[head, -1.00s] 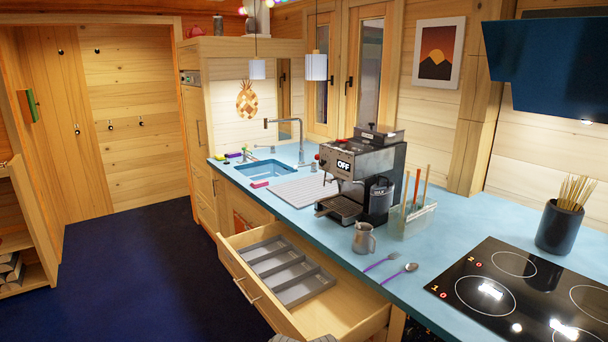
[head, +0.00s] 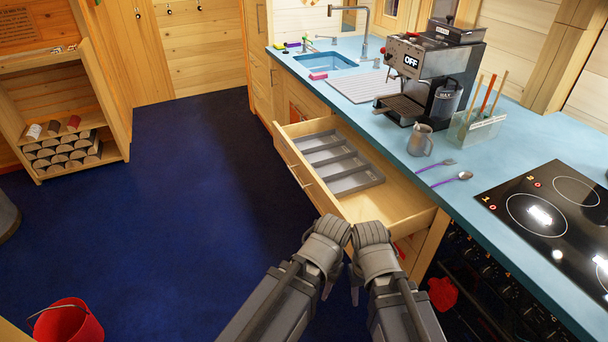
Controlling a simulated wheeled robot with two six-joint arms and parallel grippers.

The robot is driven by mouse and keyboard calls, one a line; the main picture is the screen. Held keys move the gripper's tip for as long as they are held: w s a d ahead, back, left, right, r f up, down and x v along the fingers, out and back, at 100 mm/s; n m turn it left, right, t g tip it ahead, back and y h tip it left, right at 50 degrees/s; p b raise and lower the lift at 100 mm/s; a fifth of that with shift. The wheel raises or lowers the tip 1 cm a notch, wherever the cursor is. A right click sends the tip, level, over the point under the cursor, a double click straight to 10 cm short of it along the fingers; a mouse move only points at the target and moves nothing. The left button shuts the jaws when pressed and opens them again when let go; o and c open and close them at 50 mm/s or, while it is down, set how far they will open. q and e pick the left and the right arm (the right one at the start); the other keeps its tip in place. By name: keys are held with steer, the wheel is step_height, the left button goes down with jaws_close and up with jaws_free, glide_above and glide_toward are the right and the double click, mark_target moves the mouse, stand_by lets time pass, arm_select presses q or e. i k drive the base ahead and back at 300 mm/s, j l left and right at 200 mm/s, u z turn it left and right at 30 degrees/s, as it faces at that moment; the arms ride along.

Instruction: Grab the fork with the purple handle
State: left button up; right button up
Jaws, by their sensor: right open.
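Two thin utensils with purple handles lie side by side on the blue counter in the head view. The nearer one (head: 452,180) has a rounded, spoon-like head. The farther one (head: 435,167) has a smaller head that looks like a fork, though its tines are too small to make out. My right gripper (head: 374,262) is open, low in front of the open drawer and apart from the utensils. My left gripper (head: 327,262) is beside it, with its jaws mostly hidden. I see nothing held in either gripper.
The open drawer (head: 398,207) holds a grey divider tray (head: 372,180). A metal pitcher (head: 420,140) stands behind the utensils, near a coffee machine (head: 440,62) and a clear utensil holder (head: 475,130). A black cooktop (head: 545,215) is to the right. The dark blue floor at left is mostly clear.

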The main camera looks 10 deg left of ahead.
mark_target(443, 162)
steer(key=i+j, duration=0.2)
steer(key=i, duration=0.2)
steer(key=i+j, duration=0.15)
steer(key=i, duration=0.2)
steer(key=i+j, duration=0.2)
steer(key=i, duration=0.2)
steer(key=i+j+z, duration=0.1)
steer(key=z, duration=0.15)
steer(key=i+z, duration=0.1)
steer(key=z, duration=1.4)
